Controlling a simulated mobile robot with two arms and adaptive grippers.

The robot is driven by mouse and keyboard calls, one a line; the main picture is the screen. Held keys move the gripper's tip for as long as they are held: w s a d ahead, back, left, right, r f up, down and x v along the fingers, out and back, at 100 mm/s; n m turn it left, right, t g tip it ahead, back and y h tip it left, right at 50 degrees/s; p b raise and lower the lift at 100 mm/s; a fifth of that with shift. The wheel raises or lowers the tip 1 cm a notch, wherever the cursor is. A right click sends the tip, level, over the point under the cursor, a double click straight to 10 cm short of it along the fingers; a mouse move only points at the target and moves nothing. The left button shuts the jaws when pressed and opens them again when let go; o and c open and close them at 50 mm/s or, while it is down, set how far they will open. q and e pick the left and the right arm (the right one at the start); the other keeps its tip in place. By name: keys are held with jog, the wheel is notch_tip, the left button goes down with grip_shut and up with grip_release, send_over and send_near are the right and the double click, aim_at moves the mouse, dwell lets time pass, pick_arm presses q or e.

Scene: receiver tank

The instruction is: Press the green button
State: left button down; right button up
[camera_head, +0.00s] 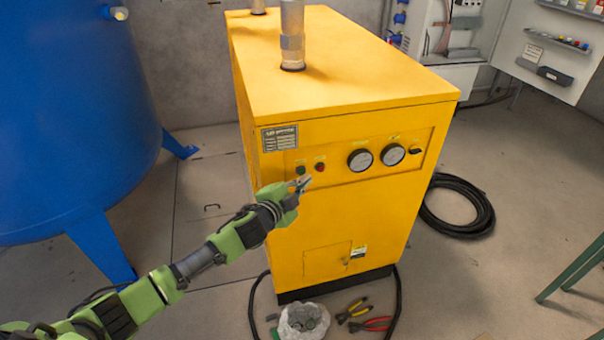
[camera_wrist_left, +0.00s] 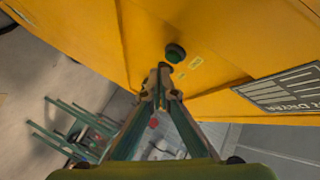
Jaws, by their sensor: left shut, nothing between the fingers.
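The green button (camera_head: 301,170) is a small round knob at the left end of the yellow machine's front panel. In the left wrist view the green button (camera_wrist_left: 175,53) shows dark green, just beyond my fingertips. My left gripper (camera_head: 303,183) is in front of the panel, just below the button in the head view. In the left wrist view its fingers (camera_wrist_left: 164,74) come together at the tips with nothing between them. I cannot tell whether the tips touch the panel. My right gripper is not in view.
A red button (camera_head: 320,167) sits right of the green one, then two round gauges (camera_head: 376,157). A nameplate (camera_head: 280,138) is at upper left. A blue tank (camera_head: 70,110) stands left.

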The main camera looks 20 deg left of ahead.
pick_arm(q)
jog(key=shift+w, duration=0.1)
dwell(0.4)
jog(key=shift+w+a, duration=0.2)
jog(key=shift+w, duration=0.05)
jog(key=shift+w+a, duration=0.3)
jog(key=shift+w, duration=0.1)
dwell(0.8)
jog(key=shift+s+d, duration=0.1)
jog(key=shift+s, duration=0.05)
jog(key=shift+s+d+p, duration=0.35)
jog(key=shift+s+p, duration=0.05)
jog(key=shift+s, duration=0.2)
jog(key=shift+s+d+p, duration=0.35)
jog(key=shift+s+d, duration=0.4)
jog(key=shift+s, duration=0.3)
jog(key=shift+s+d+p, duration=0.3)
jog(key=shift+s+d, duration=0.4)
jog(key=shift+s, duration=0.35)
jog(key=shift+f, duration=0.1)
